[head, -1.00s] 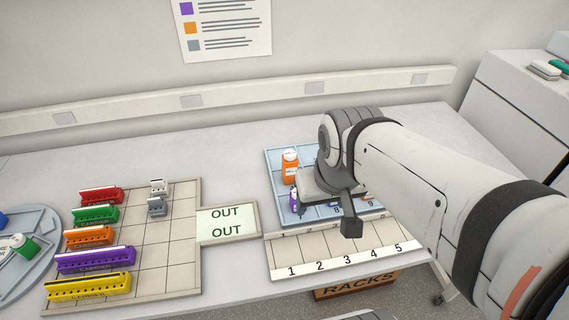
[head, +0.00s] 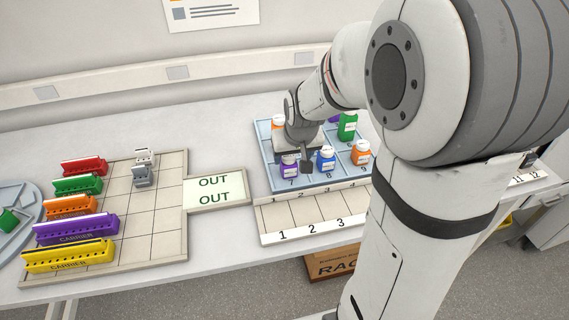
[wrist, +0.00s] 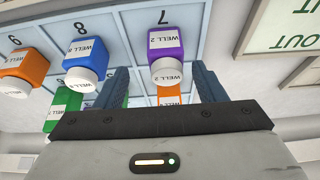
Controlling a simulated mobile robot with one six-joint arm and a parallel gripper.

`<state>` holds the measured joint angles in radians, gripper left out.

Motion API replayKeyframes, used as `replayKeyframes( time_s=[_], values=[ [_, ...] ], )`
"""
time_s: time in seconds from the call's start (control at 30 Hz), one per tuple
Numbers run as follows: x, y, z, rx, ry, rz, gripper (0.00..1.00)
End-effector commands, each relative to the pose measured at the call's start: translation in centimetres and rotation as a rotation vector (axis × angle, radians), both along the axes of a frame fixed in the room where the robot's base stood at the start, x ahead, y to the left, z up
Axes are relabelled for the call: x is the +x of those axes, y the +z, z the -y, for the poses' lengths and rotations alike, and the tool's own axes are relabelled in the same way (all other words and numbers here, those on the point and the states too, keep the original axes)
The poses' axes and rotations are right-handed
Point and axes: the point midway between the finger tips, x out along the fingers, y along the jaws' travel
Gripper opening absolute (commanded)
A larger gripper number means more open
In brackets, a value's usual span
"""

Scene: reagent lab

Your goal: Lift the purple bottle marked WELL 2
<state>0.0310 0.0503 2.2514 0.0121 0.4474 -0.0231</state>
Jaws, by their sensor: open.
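The purple bottle marked WELL 2 (wrist: 167,46) has a white cap and stands in the compartment numbered 7. It also shows in the head view (head: 290,170) at the front left of the blue tray (head: 267,171). My gripper (wrist: 161,78) is open and empty, with its two fingers apart. In the wrist view the bottle's cap appears between the fingertips, with one finger on either side and visible gaps. In the head view my gripper (head: 303,158) is right above the tray, close by the purple bottle. Whether a finger touches the bottle cannot be told.
A blue bottle (head: 326,160) stands beside it in compartment 8, and an orange bottle (head: 361,154) in 9. A green bottle (head: 348,128) and another orange bottle (head: 278,123) stand behind. The OUT plate (head: 214,201) and several coloured carriers (head: 75,232) lie to the left.

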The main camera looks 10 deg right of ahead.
Motion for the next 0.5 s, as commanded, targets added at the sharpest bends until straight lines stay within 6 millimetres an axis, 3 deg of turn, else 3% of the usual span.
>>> replayKeyframes(
  time_s=[0.3,0.5],
  values=[
    [1.5,-3.8,-0.7,0.000,0.001,-0.003,0.64],
    [1.8,-4.6,-0.7,0.000,0.002,0.000,0.64]
  ],
)
